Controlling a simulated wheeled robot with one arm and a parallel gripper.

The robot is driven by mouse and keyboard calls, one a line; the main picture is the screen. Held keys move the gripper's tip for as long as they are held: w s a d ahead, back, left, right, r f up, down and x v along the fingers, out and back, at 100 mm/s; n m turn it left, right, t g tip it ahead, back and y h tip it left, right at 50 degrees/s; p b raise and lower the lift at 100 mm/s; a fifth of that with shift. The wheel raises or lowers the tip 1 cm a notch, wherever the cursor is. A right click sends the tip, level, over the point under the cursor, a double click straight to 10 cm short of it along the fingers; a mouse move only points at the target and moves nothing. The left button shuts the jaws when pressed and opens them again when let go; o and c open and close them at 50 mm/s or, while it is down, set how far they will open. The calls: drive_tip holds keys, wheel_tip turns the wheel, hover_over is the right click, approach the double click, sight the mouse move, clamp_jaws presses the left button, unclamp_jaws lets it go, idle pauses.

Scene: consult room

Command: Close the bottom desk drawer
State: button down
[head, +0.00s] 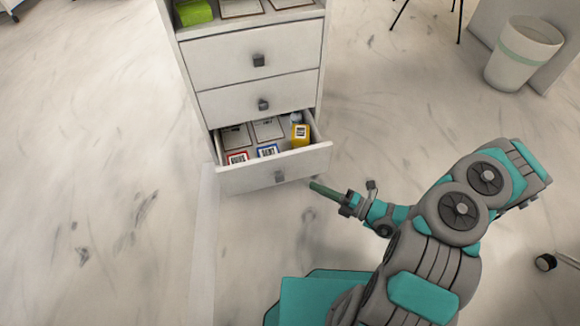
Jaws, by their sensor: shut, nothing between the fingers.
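The bottom desk drawer (250,178) is pulled out from the white drawer unit in the head view. Its front has a small dark square knob. Inside it lie several items: a yellow box (300,134), a red-edged box (237,158), a blue-edged box (268,151) and flat framed cards. My gripper (316,186) is shut and empty. Its tip appears just in front of and to the right of the drawer's knob, near the drawer front; I cannot tell whether it touches.
Two drawers above, the upper (255,55) and the middle one (258,95), are closed. A green item (194,12) lies on the open shelf above. A waste bin (522,55) stands at the upper right. The floor left of the unit is clear.

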drive_tip(key=b, duration=0.1)
approach(277, 161)
drive_tip(key=s+a, duration=0.1)
drive_tip(key=a, duration=0.3)
drive_tip(key=shift+w+a+r, duration=0.1)
drive_tip(key=shift+w+a, duration=0.2)
drive_tip(key=shift+w, duration=0.3)
drive_tip(key=shift+w+a+r, duration=0.15)
drive_tip(key=shift+w+a, duration=0.15)
drive_tip(key=shift+w, duration=0.25)
drive_tip(key=shift+w+a, duration=0.2)
drive_tip(key=shift+w, duration=0.3)
drive_tip(key=shift+w, duration=0.15)
